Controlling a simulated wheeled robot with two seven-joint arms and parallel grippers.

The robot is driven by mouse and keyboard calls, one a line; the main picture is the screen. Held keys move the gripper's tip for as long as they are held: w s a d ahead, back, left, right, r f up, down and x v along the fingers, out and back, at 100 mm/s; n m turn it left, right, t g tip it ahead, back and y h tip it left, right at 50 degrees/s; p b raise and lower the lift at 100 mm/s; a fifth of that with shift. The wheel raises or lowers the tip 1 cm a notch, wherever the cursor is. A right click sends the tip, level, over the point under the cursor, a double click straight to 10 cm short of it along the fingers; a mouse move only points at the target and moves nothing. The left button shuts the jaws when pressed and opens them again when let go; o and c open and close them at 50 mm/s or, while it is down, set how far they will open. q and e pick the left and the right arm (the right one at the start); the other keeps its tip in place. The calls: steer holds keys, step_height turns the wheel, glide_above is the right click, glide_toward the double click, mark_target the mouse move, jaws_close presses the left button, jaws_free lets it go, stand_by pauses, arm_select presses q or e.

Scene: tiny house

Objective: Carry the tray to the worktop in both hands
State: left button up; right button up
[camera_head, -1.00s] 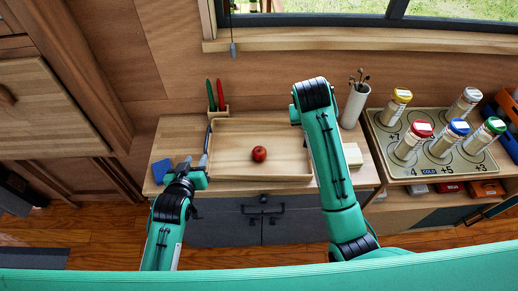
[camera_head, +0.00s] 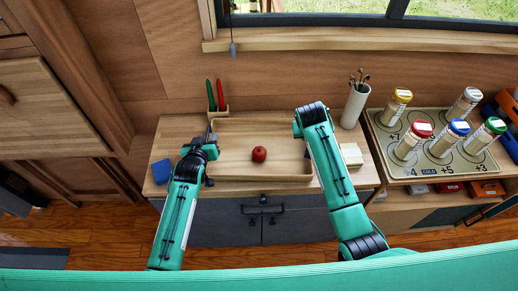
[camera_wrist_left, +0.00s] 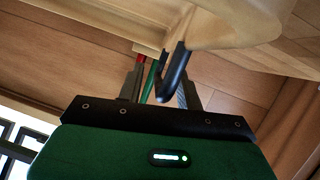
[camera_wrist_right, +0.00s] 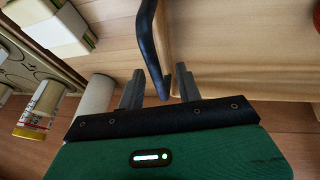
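The wooden tray (camera_head: 232,152) lies on the wooden bench below the window, with a red apple (camera_head: 259,154) in it. My left gripper (camera_wrist_left: 160,90) is open at the tray's left end. A black tray handle (camera_wrist_left: 176,70) reaches between its fingers in the left wrist view. My right gripper (camera_wrist_right: 159,88) is open at the right end. The other black handle (camera_wrist_right: 149,35) shows between its fingers. In the head view, my right forearm hides the tray's right end and my right fingertips. I cannot tell whether either handle is touched.
A small holder (camera_head: 218,112) with a red and a green item stands behind the tray. A white cup (camera_head: 354,105) stands behind right. A blue block (camera_head: 161,171) lies front left. A rack with several lidded jars (camera_head: 409,145) is at right.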

arm_select(q)
jaws_close()
arm_select(e)
jaws_close()
arm_select(q)
steer(key=shift+r, duration=0.15)
arm_select(e)
steer(key=shift+r, duration=0.15)
